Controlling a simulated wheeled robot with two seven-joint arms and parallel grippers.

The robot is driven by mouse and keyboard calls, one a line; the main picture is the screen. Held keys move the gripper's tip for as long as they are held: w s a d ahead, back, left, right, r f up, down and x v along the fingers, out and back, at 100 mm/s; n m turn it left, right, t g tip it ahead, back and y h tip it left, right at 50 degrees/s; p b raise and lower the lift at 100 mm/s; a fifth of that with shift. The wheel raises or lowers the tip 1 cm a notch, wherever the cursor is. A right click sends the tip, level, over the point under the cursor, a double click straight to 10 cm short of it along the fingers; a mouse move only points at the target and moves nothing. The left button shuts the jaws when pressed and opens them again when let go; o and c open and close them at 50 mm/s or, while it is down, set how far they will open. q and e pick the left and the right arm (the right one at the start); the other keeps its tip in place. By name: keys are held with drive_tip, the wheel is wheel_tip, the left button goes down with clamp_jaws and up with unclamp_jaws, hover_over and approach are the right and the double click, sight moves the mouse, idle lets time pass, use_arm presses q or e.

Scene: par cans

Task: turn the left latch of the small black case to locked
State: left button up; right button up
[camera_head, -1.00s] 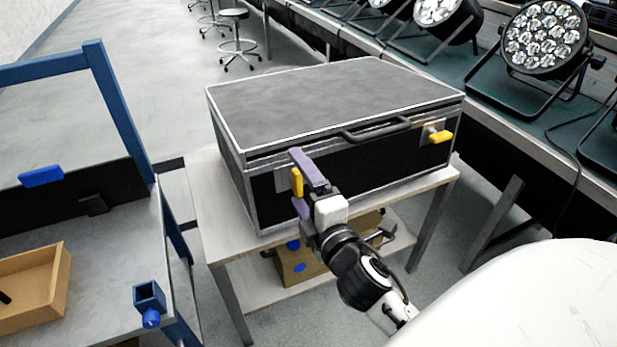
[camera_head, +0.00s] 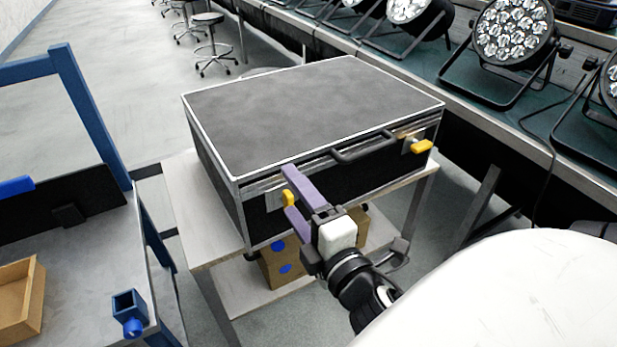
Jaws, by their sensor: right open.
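The small black case (camera_head: 300,108) with metal edges sits closed on a small light table. Its left yellow latch (camera_head: 288,198) stands upright on the front face. The right yellow latch (camera_head: 421,146) lies roughly level. A black handle (camera_head: 362,146) is between them. My right gripper (camera_head: 288,192), with purple fingers, is open at the left latch, one finger above and one below. The latch shows at the fingertips; I cannot tell whether they touch it. My left gripper is not in view.
The light table (camera_head: 185,208) has a lower shelf with a cardboard box (camera_head: 282,268). A blue-framed workbench (camera_head: 95,270) with a wooden tray (camera_head: 22,300) stands at left. Several par cans (camera_head: 513,32) stand on the green-topped bench at right. Stools (camera_head: 212,45) are behind.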

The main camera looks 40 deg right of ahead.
drive_tip(key=shift+b+v, duration=0.55)
drive_tip(key=shift+v, duration=1.7)
drive_tip(key=shift+f, duration=0.1)
